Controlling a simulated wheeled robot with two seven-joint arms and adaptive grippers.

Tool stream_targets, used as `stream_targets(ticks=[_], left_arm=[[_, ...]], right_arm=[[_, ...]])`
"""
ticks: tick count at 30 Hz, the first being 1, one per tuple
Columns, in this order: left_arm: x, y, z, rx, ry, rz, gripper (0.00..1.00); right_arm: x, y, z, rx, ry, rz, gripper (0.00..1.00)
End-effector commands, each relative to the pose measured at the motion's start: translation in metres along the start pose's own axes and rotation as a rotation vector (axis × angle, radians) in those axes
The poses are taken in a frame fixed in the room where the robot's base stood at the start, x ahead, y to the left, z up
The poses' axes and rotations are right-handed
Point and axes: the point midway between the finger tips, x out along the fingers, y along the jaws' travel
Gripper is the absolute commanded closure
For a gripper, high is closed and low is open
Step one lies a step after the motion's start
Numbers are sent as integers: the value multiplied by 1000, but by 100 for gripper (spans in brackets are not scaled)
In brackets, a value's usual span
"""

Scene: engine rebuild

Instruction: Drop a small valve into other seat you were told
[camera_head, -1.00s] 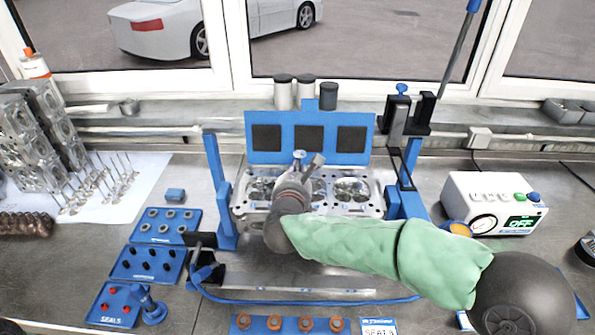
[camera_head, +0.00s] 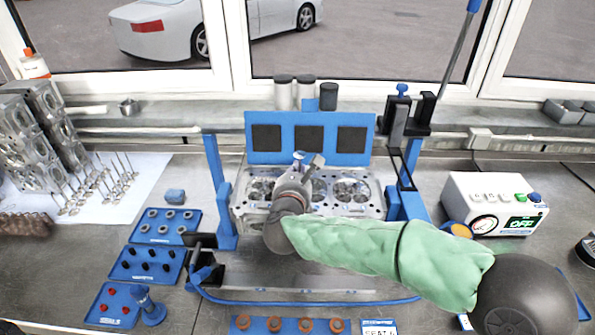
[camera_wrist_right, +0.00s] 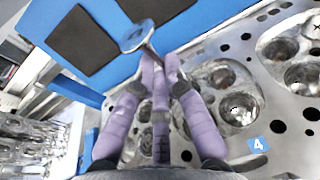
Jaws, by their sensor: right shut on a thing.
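My right gripper (camera_wrist_right: 165,72) is shut on a small valve (camera_wrist_right: 137,36) in the right wrist view. The valve's round head sticks out beyond the purple fingertips, and part of its stem is hidden between them. The cylinder head (camera_head: 372,207) lies in a blue stand, with round chambers and paired seats facing up. The gripper also shows in the head view (camera_head: 308,160), above the middle of the cylinder head, hiding part of it. A blue label 4 (camera_wrist_right: 258,144) sits beside one chamber (camera_wrist_right: 228,95). The valve is held apart from the seats. My left gripper is out of view.
Several loose valves (camera_head: 118,180) stand on a white sheet at left. Blue trays (camera_head: 148,265) of small parts lie left of the stand. A blue panel with dark pads (camera_head: 280,118) rises behind the cylinder head. A white gauge box (camera_head: 470,185) stands at right.

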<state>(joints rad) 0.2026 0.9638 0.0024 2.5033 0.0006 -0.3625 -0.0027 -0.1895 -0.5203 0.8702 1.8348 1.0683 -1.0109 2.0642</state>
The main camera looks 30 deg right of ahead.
Motion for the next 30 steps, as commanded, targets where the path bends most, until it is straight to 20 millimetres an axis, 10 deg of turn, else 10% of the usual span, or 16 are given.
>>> stream_targets(ticks=[17,21,30], left_arm=[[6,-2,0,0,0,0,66],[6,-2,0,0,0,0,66],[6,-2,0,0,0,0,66]], right_arm=[[1,0,-6,0,0,0,100],[1,0,-6,-1,2,0,60],[1,0,-8,-3,4,1,60]])
